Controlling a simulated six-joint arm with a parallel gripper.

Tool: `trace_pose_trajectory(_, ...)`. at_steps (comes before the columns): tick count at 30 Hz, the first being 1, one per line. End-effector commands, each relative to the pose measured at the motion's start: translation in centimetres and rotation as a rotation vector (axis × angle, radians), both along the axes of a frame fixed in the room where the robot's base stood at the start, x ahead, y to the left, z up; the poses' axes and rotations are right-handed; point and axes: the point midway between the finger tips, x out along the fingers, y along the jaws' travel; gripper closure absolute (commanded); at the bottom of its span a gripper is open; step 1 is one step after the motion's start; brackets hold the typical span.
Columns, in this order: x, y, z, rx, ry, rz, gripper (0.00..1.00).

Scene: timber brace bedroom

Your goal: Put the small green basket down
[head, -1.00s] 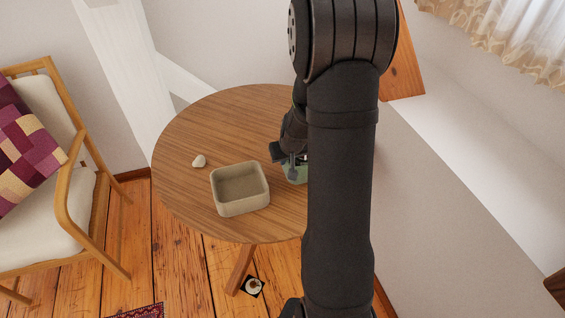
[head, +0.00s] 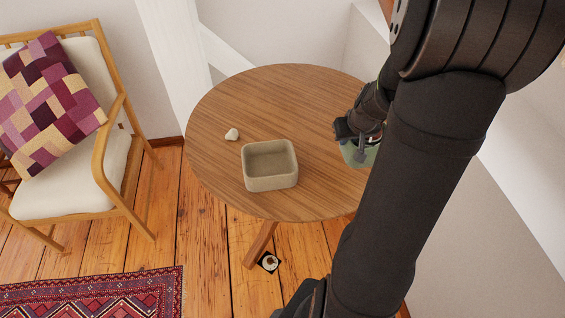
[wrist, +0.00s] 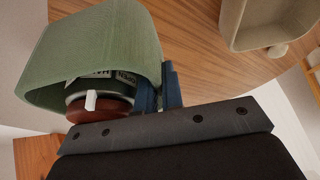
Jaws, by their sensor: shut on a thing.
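The small green basket (head: 357,154) is at the right part of the round wooden table (head: 225,105), partly hidden by my arm. My gripper (head: 362,130) is shut on its wall. In the wrist view the green basket (wrist: 105,38) appears tilted, with a finger of my gripper (wrist: 168,88) at its right edge. A dark labelled round item (wrist: 95,82) with a reddish-brown part shows in the basket's opening. I cannot tell whether the basket touches the table or hangs just above it.
A beige square container (head: 270,182) stands open and empty left of the basket, with a small pale stone-like thing (head: 232,134) beyond it. The table between basket and container is clear. A cushioned armchair (head: 75,180) and a patterned rug (head: 95,298) are at left.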

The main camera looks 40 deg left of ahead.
Motion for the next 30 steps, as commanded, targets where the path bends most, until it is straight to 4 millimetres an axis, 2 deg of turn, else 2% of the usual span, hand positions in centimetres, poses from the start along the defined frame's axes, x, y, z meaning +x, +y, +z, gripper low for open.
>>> trace_pose_trajectory(6, -3.1, 5.4, 1.7, -0.004, 0.004, 0.018, 1.0)
trace_pose_trajectory(12, -6.7, 10.0, 3.4, -0.006, 0.002, 0.018, 1.0)
trace_pose_trajectory(18, -9.3, 12.7, 4.6, -0.003, -0.006, 0.008, 1.0)
trace_pose_trajectory(23, -10.3, 13.8, 5.0, 0.0, -0.01, 0.002, 1.0)
trace_pose_trajectory(26, -10.8, 14.7, 4.4, -0.002, -0.009, 0.002, 1.0)
trace_pose_trajectory(30, -12.1, 17.2, 2.7, -0.004, -0.008, 0.005, 1.0)
